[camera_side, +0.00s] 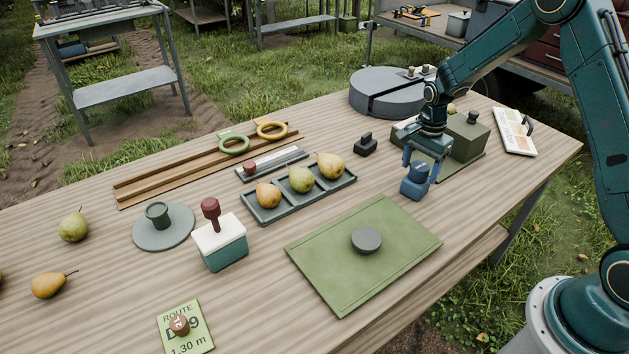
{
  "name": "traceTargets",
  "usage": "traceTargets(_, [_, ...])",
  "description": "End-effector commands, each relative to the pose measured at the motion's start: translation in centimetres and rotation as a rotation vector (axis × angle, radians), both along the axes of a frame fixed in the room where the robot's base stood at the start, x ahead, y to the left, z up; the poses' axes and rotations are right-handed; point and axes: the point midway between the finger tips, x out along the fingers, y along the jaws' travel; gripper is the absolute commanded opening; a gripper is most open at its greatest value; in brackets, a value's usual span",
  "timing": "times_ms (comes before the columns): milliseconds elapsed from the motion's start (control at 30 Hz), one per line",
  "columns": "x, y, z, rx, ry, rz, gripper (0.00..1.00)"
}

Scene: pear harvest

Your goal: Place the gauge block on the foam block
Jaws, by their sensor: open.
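My gripper (424,166) points down over the right part of the table. Its jaws are open, with a small blue block (415,182) between or just below the fingers; I cannot tell if they touch it. No label marks the gauge block or the foam block. A small black block with a raised knob (366,146) sits to the left of my gripper. A green block (469,138) stands behind and right of the gripper on a flat green base, with a dark knobbed piece (473,117) on top. A teal block with a white top (221,246) carries a red-knobbed piece (211,213).
A green mat (320,265) with a grey disc (366,240) lies in front. A grey tray (272,210) holds three pears. A large grey round block (385,98) stands at the back. Wooden rails with rings (234,145) lie at the left back.

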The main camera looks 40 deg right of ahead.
Motion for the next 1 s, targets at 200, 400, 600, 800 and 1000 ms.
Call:
traceTargets(200, [0.1,0.0,1.6,-0.001,-0.003,0.000,0.67])
traceTargets(400, [0.1,0.0,4.5,-0.001,-0.005,0.000,0.67])
traceTargets(600, [0.1,0.0,7.8,-0.001,-0.005,0.000,0.67])
traceTargets(800, [0.1,0.0,10.5,-0.001,-0.003,-0.001,0.67])
traceTargets(1000, [0.1,0.0,11.9,-0.001,-0.002,-0.001,0.67])
